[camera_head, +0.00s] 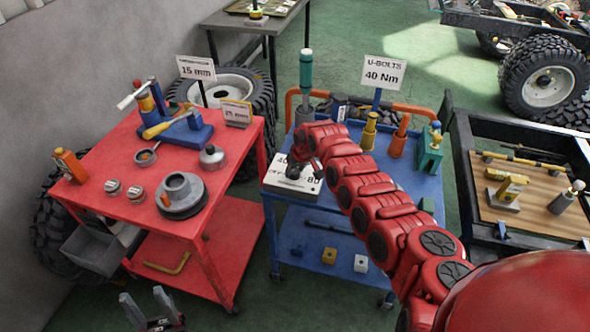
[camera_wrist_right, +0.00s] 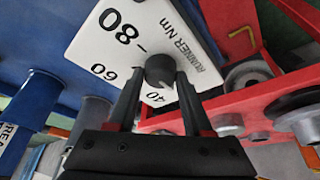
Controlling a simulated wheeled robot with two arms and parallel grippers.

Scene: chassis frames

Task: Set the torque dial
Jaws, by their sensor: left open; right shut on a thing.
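The torque dial is a white box (camera_head: 295,186) with a dark knob (camera_wrist_right: 159,70), on the near left corner of the blue cart. In the right wrist view its white face (camera_wrist_right: 112,45) shows the numbers 80, 60 and 40 and lettering that ends in Nm. My right gripper (camera_wrist_right: 158,88) is shut on the knob, one finger on each side. In the head view my right gripper (camera_head: 303,168) is over the box and hides part of it. I cannot tell where the knob points. My left gripper (camera_head: 145,304) is open and empty at the bottom left.
A sign (camera_head: 383,72) on the blue cart reads U-BOLTS 40 Nm. The red cart (camera_head: 235,170) on the left holds tools, hub parts and a 15 mm sign (camera_head: 196,68). A green block (camera_head: 430,150) and upright tools stand behind my right arm.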

